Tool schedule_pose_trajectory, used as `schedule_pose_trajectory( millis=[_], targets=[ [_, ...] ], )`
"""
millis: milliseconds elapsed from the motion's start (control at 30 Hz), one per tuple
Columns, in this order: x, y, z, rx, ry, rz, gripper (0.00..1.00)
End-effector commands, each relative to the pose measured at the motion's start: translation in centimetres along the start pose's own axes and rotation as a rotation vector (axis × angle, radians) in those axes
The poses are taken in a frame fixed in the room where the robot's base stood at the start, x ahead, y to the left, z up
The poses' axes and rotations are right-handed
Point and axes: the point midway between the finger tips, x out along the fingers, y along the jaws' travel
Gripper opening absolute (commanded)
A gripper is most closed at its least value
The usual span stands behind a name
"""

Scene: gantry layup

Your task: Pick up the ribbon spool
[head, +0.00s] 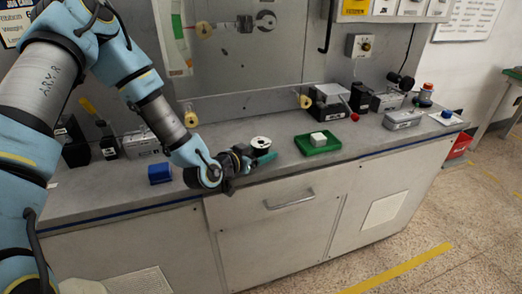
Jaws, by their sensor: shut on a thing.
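The ribbon spool (261,142) shows as a round white disc with a dark hub, on or just above the grey worktop near its front edge. My gripper (250,158) is low over the front edge of the worktop, right against the near side of the spool, and shut on it. The gripper's dark body hides part of the grip. A teal-green piece (266,158) shows at the fingers, just below the disc; I cannot tell whether it belongs to the spool.
A blue block (159,173) lies left of my gripper. Grey boxes and black devices line the back of the worktop (375,135). Bare worktop lies right of the tray.

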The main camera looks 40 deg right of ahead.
Motion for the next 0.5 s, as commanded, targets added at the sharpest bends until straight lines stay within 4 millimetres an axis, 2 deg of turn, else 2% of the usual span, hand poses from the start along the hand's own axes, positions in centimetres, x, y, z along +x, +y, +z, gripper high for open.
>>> schedule_pose_trajectory(
  millis=[300,500],
  targets=[
    [0.0,0.0,-0.1,0.001,0.001,0.000,0.21],
    [-0.3,0.0,-1.2,0.002,0.003,0.000,0.21]
  ],
)
